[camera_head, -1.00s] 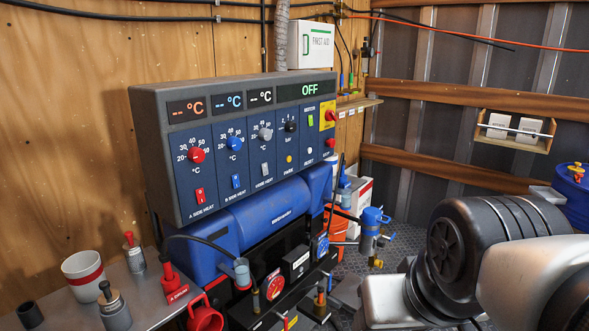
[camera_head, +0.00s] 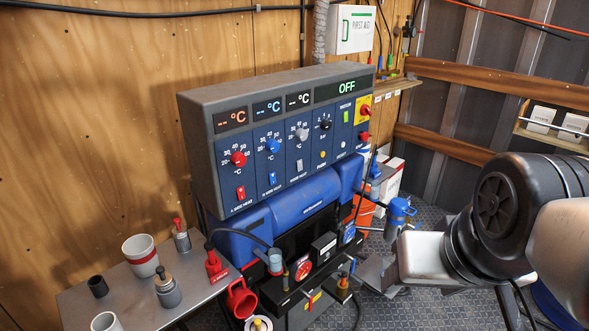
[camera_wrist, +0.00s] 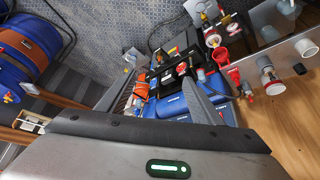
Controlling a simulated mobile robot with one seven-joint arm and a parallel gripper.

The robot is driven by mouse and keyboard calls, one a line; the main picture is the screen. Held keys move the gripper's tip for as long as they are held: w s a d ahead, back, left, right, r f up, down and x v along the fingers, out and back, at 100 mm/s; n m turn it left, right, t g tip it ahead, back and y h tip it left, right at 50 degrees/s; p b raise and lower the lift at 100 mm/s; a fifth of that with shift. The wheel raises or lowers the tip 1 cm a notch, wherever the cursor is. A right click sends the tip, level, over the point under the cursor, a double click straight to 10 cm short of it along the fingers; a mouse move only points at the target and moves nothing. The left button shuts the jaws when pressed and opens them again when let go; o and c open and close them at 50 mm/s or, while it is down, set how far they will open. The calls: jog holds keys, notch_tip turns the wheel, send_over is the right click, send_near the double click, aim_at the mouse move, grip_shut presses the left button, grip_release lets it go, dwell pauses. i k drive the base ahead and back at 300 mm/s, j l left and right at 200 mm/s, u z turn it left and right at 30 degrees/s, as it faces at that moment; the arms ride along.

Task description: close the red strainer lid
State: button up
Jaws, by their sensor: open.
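The red strainer lid (camera_head: 241,298) looks like a tilted red cup at the front edge of the machine, right of the grey shelf. Below it, a round part with a pale rim (camera_head: 258,324) is cut by the picture's bottom edge; I cannot tell whether it is the strainer's body. Red parts also show right of centre in the wrist view (camera_wrist: 234,76). My gripper (camera_wrist: 156,78) is open and empty, its fingers spread over the machine. In the head view my arm comes from the right, and the gripper is well to the right of the red lid, not touching it.
The control panel (camera_head: 285,140) reads OFF above the blue machine body (camera_head: 290,212). A blue strainer (camera_head: 399,213) stands between the machine and my arm. The grey shelf (camera_head: 130,285) holds a white cup (camera_head: 141,256) and small bottles.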

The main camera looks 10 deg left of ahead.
aim_at(241, 301)
jog(key=i+u, duration=0.1)
jog(key=u, duration=0.75)
jog(key=i+u, duration=0.15)
jog(key=u, duration=0.65)
jog(key=i+l, duration=0.15)
